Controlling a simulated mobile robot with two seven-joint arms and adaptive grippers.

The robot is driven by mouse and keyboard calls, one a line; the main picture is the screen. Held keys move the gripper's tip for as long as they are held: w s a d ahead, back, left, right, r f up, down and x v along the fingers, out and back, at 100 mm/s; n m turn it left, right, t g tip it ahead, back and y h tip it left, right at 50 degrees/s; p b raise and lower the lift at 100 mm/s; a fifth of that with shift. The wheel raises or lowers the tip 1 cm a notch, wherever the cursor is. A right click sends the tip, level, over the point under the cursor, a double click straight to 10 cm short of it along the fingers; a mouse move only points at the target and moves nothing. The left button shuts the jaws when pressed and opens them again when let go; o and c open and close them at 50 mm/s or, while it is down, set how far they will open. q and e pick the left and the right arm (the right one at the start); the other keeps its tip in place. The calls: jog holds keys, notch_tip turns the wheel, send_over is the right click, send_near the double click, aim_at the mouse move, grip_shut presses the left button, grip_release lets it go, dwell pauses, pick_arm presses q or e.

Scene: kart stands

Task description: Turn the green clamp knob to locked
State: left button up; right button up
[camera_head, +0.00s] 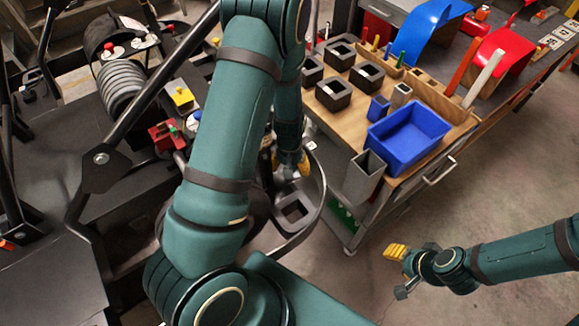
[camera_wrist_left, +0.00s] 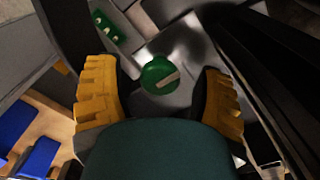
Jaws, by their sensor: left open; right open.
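The green clamp knob (camera_wrist_left: 158,76) shows in the left wrist view, round with a pale bar across its face, the bar slanted. It sits on a grey metal surface (camera_wrist_left: 185,48). My left gripper (camera_wrist_left: 161,86) is open, with one yellow finger on each side of the knob and a gap on both sides. In the head view my left gripper (camera_head: 292,163) is partly hidden behind my arm, and I cannot make out the knob there. My right gripper (camera_head: 402,272) is open and empty above the floor at the lower right.
A workbench cart (camera_head: 440,160) at the right holds a blue bin (camera_head: 408,134) and several black square blocks (camera_head: 333,93). A curved dark rim (camera_head: 318,205) is close beside my left gripper. The kart's dark frame (camera_head: 105,160) fills the left. The floor at the lower right is clear.

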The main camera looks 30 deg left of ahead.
pick_arm(q)
jog(key=shift+r, duration=0.1)
notch_tip(320, 180, up, 12)
dwell(0.5)
dwell(0.5)
